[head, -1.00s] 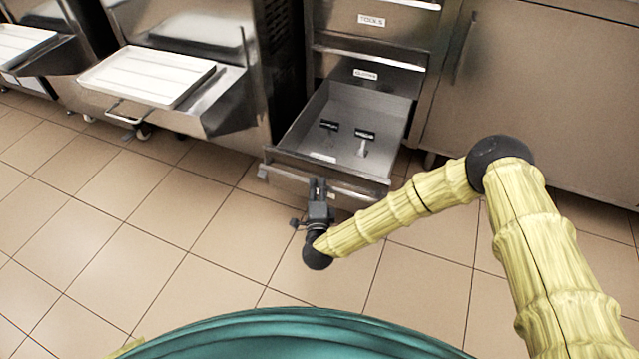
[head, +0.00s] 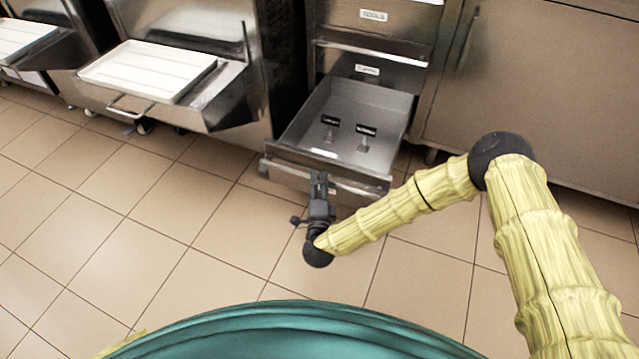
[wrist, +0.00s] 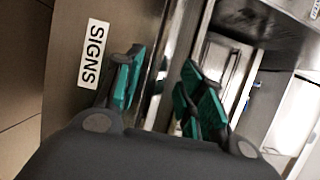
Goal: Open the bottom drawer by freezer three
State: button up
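The bottom drawer (head: 290,150) is pulled well out of its steel cabinet, and its inside shows. Two small dark-topped signs (head: 366,130) stand in it. A white label reading SIGNS (wrist: 94,54) shows on the drawer front in the wrist view. My gripper (head: 319,177) is at the middle of the drawer front, by its handle bar. In the wrist view the teal fingers of my gripper (wrist: 162,88) are spread apart, with a metal edge showing between them. Whether either finger touches the handle is unclear.
A drawer labelled TOOLS (head: 373,15) and another labelled drawer (head: 366,69) above are closed. A closed cabinet door (head: 540,90) is at right. The tiled floor (head: 150,240) in front is clear.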

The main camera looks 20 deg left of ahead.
jog(key=v, duration=1.1)
jog(key=shift+s, duration=0.2)
jog(key=shift+d, duration=0.1)
